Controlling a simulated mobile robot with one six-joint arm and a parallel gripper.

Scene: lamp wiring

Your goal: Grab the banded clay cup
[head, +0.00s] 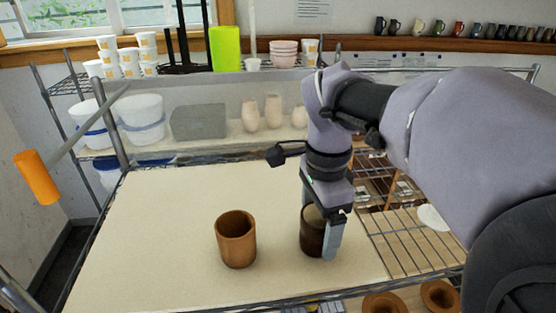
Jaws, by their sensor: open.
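Two clay cups stand upright on the pale board. The lighter reddish-brown cup (236,242) is left of my gripper, apart from it. The darker brown cup (312,238) is at my gripper (319,229), which points down over it. One pale finger shows in front of the dark cup's right side; the other is mostly hidden behind the cup's rim. My gripper is open, with the dark cup seemingly between its fingers; contact cannot be told. The finger hides part of this cup. I cannot make out a clear band on either cup.
The pale board (150,240) is clear around the left cup. A wire rack (410,245) adjoins it at right. Behind, a shelf holds white buckets (141,119), a grey block (199,121) and pale vases (273,111). More clay pots (384,303) sit below the front edge.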

